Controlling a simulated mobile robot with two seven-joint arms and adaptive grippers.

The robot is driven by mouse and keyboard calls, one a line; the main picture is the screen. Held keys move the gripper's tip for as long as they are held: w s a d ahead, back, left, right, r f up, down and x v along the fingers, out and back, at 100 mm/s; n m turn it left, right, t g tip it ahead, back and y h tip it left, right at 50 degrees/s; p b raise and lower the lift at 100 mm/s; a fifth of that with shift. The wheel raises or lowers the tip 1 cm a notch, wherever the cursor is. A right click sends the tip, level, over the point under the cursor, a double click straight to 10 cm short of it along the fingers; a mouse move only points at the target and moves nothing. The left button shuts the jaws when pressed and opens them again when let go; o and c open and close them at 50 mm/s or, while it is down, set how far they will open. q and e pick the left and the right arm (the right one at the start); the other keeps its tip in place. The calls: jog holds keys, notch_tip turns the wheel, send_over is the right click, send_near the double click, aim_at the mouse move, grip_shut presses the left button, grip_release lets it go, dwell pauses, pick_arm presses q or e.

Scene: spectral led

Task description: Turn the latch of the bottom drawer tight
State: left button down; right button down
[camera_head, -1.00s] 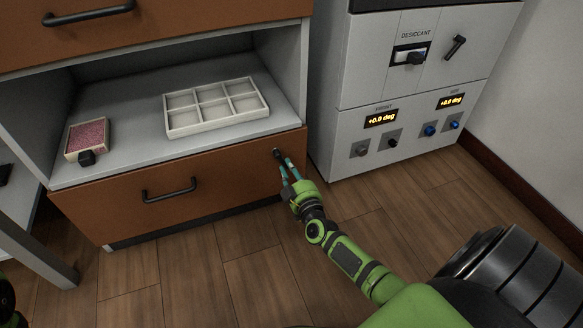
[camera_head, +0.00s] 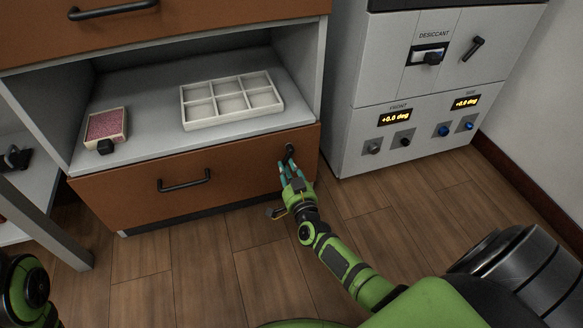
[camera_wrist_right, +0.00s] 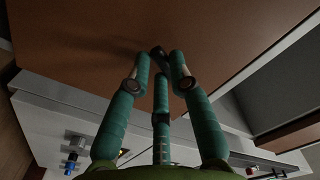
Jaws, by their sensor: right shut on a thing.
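The bottom drawer (camera_head: 240,170) has a brown front with a black bar handle (camera_head: 184,181) and looks closed. Its small black latch (camera_head: 290,151) sits near the top right corner of that front. It also shows in the right wrist view as a dark knob (camera_wrist_right: 157,53) between the fingertips. My right gripper (camera_head: 287,167), with teal fingers, reaches the latch from below and is shut on it. In the right wrist view its fingers (camera_wrist_right: 160,75) surround the knob, partly hiding it. Whether the latch is tight cannot be told. My left gripper is out of view.
Above the drawer, an open shelf holds a white divided tray (camera_head: 216,121) and a small box with pink contents (camera_head: 105,128). A grey cabinet (camera_head: 355,150) with knobs and displays stands to the right. The wood floor (camera_head: 225,265) before the drawer is clear.

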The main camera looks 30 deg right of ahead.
jog(key=shift+w+a+r+m, duration=0.1)
jog(key=shift+a+m, duration=0.1)
jog(key=shift+m, duration=0.3)
jog(key=shift+a+r+m, duration=0.1)
jog(key=shift+a+m, duration=0.05)
jog(key=shift+m, duration=0.35)
jog(key=c, duration=1.1)
grip_release()
jog(key=r, duration=1)
jog(key=shift+a+r, duration=0.3)
jog(key=shift+r, duration=0.05)
jog(key=shift+d+f, duration=0.2)
jog(key=shift+f, duration=0.05)
